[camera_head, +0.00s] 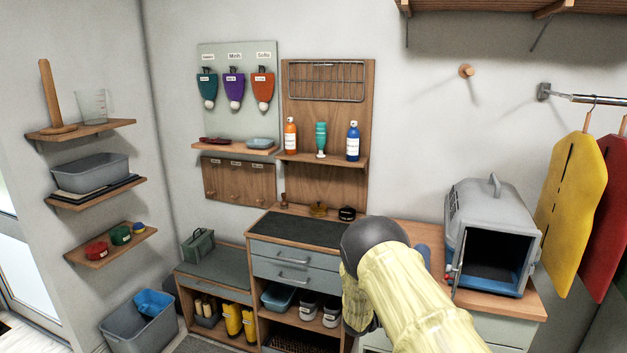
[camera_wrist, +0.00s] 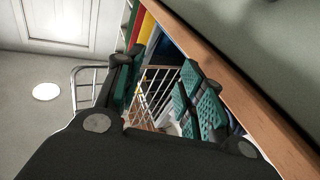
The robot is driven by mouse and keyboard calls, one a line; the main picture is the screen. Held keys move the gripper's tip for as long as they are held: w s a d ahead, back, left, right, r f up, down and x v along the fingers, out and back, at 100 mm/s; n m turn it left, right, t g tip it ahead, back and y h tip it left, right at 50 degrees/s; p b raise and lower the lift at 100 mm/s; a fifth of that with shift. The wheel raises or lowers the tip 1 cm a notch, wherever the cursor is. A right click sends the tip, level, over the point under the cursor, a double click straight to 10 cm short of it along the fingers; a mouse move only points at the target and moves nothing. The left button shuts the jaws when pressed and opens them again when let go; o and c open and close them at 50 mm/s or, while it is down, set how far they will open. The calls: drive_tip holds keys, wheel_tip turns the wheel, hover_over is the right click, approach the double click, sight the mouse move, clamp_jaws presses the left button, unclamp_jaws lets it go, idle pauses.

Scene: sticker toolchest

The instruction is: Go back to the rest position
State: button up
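My gripper (camera_wrist: 158,92) shows in the wrist view with its two dark fingers and teal pads spread apart. Nothing is visible between the pads. A wooden edge (camera_wrist: 235,75) runs diagonally close beside the right finger, and I cannot tell whether they touch. In the head view my arm reaches up from the lower right over the bench, and my gripper cannot be made out there.
A grey pet carrier (camera_head: 492,230), its front open, stands on the bench right of my arm. Drawers (camera_head: 295,265) stand left of it. Yellow (camera_head: 568,200) and red (camera_head: 606,220) garments hang at right. A wire rack (camera_wrist: 155,90) lies beyond my fingers.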

drive_tip(key=s+d+f+n+t+y, duration=0.4)
drive_tip(key=s+f+n+t, duration=0.25)
drive_tip(key=f, duration=0.25)
drive_tip(key=s+a+f+n+y+p, duration=0.1)
drive_tip(key=s+a+f+n+y, duration=0.2)
drive_tip(key=s+f+n+y, duration=0.55)
drive_tip(key=s+a+f+g+y, duration=0.1)
drive_tip(key=s+a, duration=0.3)
drive_tip(key=s, duration=0.9)
drive_tip(key=s+a+g+y, duration=0.3)
drive_tip(key=s+a+g, duration=0.1)
drive_tip(key=s, duration=0.9)
drive_tip(key=s+a+f+g+y, duration=0.1)
drive_tip(key=s+a+g+y, duration=0.2)
drive_tip(key=s, duration=0.9)
drive_tip(key=shift+s+a+f+p, duration=0.3)
drive_tip(key=shift+s+a+p, duration=0.15)
drive_tip(key=shift+a, duration=0.6)
